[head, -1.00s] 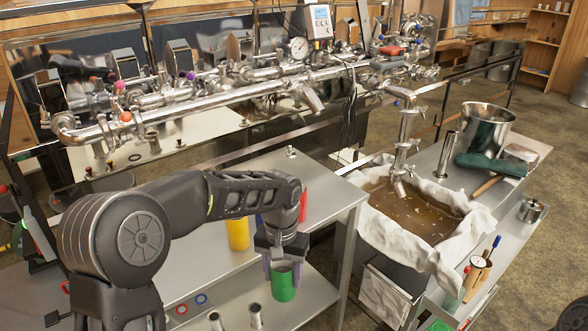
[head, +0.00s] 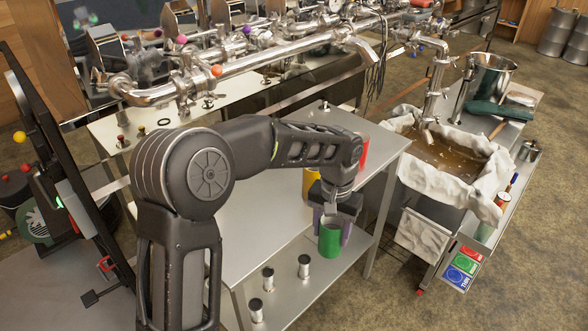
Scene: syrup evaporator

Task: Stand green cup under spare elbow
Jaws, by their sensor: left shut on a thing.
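The green cup (head: 329,241) is upright in my left gripper (head: 333,222), with one finger on each side of it. The gripper is shut on the cup and points down. In the picture the cup lies past the front edge of the steel table (head: 255,205), against the lower shelf (head: 345,257); its exact height is unclear. Bent pipe ends show at the back: a curved one (head: 366,50) above the table and one (head: 428,121) over the syrup pan. I cannot tell which is the spare elbow. My right gripper is not in view.
A yellow thing (head: 309,184) and a red thing (head: 364,152) are partly hidden behind my left arm. Several small metal cylinders (head: 268,278) stand on or near the lower shelf. The cloth-lined pan (head: 480,190) is at right. Much of the tabletop is clear.

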